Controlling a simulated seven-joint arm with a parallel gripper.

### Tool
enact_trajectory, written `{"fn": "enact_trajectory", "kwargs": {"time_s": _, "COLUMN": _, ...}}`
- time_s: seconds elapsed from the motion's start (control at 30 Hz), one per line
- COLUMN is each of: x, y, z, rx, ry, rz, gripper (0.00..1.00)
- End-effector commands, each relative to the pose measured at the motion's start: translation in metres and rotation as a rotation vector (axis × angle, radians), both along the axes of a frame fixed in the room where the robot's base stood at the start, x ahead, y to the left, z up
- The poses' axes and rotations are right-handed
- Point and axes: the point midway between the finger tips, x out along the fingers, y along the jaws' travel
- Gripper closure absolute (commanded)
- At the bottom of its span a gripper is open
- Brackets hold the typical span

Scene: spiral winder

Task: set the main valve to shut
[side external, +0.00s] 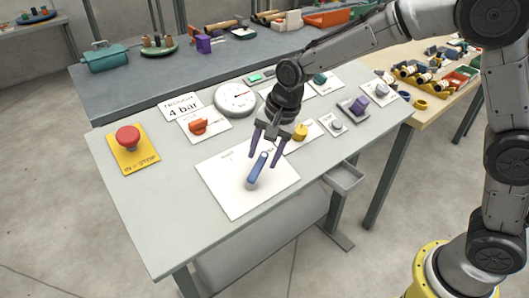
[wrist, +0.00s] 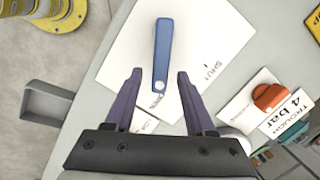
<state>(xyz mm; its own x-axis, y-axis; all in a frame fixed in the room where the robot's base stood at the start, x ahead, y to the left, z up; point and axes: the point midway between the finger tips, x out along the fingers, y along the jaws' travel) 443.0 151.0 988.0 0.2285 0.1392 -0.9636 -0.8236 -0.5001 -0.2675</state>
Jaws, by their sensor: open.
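The main valve looks to be the blue lever (side external: 258,170) on a white plate (side external: 225,188) near the front of the grey panel. In the wrist view the lever (wrist: 163,45) lies lengthwise, one end toward my gripper, with a pale round spot at that end. A printed SHUT label (wrist: 208,72) is on the plate to the right of the lever; another label by the near end is partly hidden. My gripper (side external: 264,158) is open, its two purple fingers pointing down on either side of the lever's near end. The wrist view also shows it (wrist: 159,74). I see no contact; exact height is unclear.
Behind the lever are a yellow knob (side external: 300,132), an orange knob (side external: 198,126), a round gauge (side external: 235,98) and a purple switch (side external: 354,105). A red emergency button (side external: 128,138) stands at the left. A small grey tray (side external: 344,177) juts from the right edge. The panel's front left is clear.

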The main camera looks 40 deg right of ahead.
Motion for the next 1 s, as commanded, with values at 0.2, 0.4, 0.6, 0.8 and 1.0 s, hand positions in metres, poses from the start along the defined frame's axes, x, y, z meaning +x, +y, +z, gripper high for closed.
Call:
{"fn": "enact_trajectory", "kwargs": {"time_s": 0.2, "x": 0.0000, "y": 0.0000, "z": 0.0001, "rx": 0.000, "ry": 0.000, "rz": 0.000, "gripper": 0.52}}
{"fn": "enact_trajectory", "kwargs": {"time_s": 0.4, "x": 0.0000, "y": -0.0001, "z": 0.0004, "rx": 0.000, "ry": 0.000, "rz": 0.000, "gripper": 0.88}}
{"fn": "enact_trajectory", "kwargs": {"time_s": 0.6, "x": 0.0000, "y": -0.0002, "z": 0.0005, "rx": 0.000, "ry": 0.000, "rz": 0.000, "gripper": 1.00}}
{"fn": "enact_trajectory", "kwargs": {"time_s": 0.8, "x": -0.0001, "y": -0.0003, "z": 0.0007, "rx": 0.000, "ry": 0.000, "rz": 0.000, "gripper": 1.00}}
{"fn": "enact_trajectory", "kwargs": {"time_s": 1.0, "x": 0.0000, "y": -0.0004, "z": 0.0009, "rx": 0.000, "ry": 0.000, "rz": 0.000, "gripper": 1.00}}
